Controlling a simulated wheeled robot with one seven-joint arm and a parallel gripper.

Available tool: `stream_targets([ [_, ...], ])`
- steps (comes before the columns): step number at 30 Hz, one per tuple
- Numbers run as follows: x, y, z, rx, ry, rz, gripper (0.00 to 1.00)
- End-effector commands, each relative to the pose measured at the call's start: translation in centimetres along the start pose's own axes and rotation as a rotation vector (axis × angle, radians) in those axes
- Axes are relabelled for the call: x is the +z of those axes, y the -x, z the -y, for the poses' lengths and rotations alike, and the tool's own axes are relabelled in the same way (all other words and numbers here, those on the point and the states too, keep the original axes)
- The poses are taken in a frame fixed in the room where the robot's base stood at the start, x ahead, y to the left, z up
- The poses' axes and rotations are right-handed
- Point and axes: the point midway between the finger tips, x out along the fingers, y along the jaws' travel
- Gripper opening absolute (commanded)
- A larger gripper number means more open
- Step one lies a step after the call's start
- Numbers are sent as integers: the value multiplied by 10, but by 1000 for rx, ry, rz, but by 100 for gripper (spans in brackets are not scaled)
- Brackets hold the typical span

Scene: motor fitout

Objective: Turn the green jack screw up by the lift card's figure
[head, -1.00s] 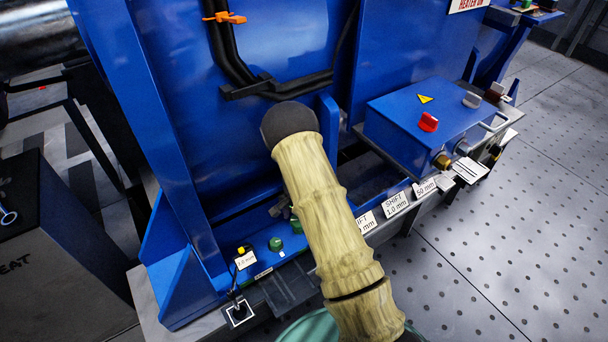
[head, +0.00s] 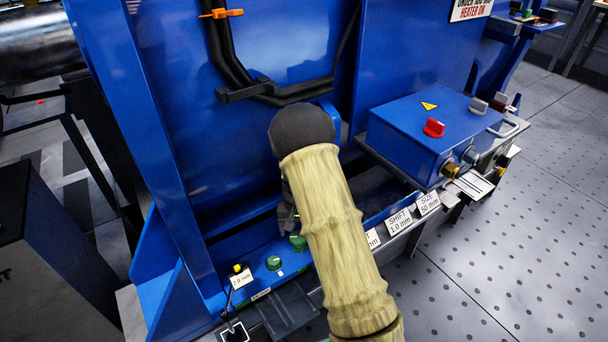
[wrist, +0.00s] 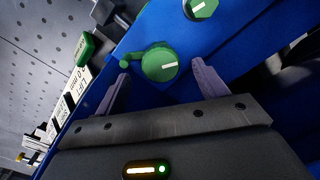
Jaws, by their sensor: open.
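A round green knob (wrist: 160,62) with a white mark and a small green ball on a side arm sits between my gripper's fingertips (wrist: 160,76) in the wrist view. The two purple fingers stand apart on either side of it, and I cannot tell if either touches. A second green knob (wrist: 202,7) with a white mark is at the top edge. In the head view, one green knob (head: 274,262) sits on the blue ledge and another (head: 298,242) is beside my arm. The lift card (head: 373,239) is half hidden by my arm; its figure is not readable.
The shift card (head: 400,221) reads 1.0 mm and the size card (head: 428,203) 50 mm. A card reading 2.0 mm (head: 241,280) stands left of the knobs. A blue box (head: 425,130) with a red knob (head: 434,127) is at right. The tall blue panel (head: 180,110) rises behind.

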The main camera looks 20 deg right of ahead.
Motion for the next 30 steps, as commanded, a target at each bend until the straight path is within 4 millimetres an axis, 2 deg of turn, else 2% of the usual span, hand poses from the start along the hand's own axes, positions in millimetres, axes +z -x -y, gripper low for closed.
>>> stream_targets([
  [1, 0, 12, 0, 0, 0, -2, 72],
  [7, 0, 44, 0, -1, -1, -2, 72],
  [30, 31, 164, -10, -21, 36, -38, 72],
])
